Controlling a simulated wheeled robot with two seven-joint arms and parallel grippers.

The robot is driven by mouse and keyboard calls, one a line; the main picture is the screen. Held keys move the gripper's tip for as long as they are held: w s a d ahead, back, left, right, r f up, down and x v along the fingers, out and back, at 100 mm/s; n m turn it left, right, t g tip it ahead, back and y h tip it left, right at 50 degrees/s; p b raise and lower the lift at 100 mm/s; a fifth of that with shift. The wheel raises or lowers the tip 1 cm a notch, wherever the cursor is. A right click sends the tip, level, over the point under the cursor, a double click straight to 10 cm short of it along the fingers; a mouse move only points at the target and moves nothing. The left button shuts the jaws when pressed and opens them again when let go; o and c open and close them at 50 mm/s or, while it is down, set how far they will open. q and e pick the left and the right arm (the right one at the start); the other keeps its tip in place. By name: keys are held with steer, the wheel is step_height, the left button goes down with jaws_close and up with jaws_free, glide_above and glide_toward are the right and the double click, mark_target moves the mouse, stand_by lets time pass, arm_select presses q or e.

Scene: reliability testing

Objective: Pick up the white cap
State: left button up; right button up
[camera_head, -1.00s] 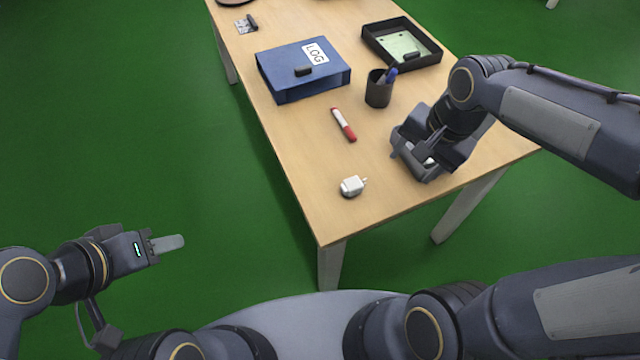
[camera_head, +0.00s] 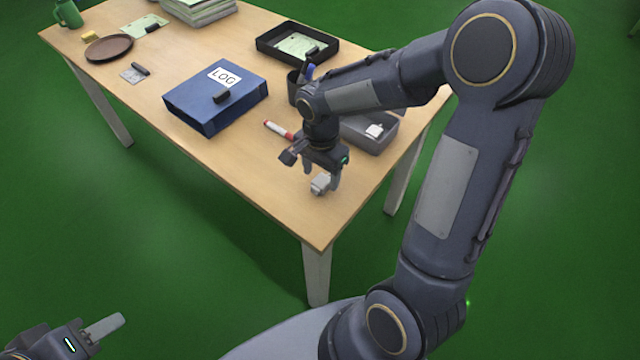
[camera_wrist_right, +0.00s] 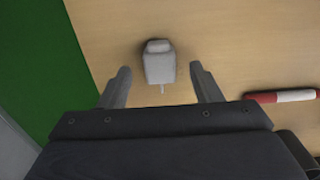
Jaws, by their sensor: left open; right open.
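A small white piece with a rounded top and a thin prong, which I take for the white cap (camera_head: 320,185), lies near the table's front corner. In the right wrist view the cap (camera_wrist_right: 159,65) sits between the two fingers, slightly beyond their tips, with gaps on both sides. My right gripper (camera_head: 321,175) is open and empty, pointing down above it. The fingers also show in the right wrist view (camera_wrist_right: 160,75). My left gripper (camera_head: 105,327) is open at the lower left, away from the table; its jaws are seen edge-on.
A red-and-white marker (camera_head: 278,130) lies behind the gripper. A grey box (camera_head: 368,142) with a white item on it stands right of it. A blue log binder (camera_head: 200,108), a pen cup (camera_head: 293,90) and a black tray (camera_head: 275,52) stand farther back. The table's edge is close by.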

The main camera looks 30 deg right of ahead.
steer(key=shift+f, duration=0.7)
steer(key=c, duration=1.1)
steer(key=shift+o, duration=0.2)
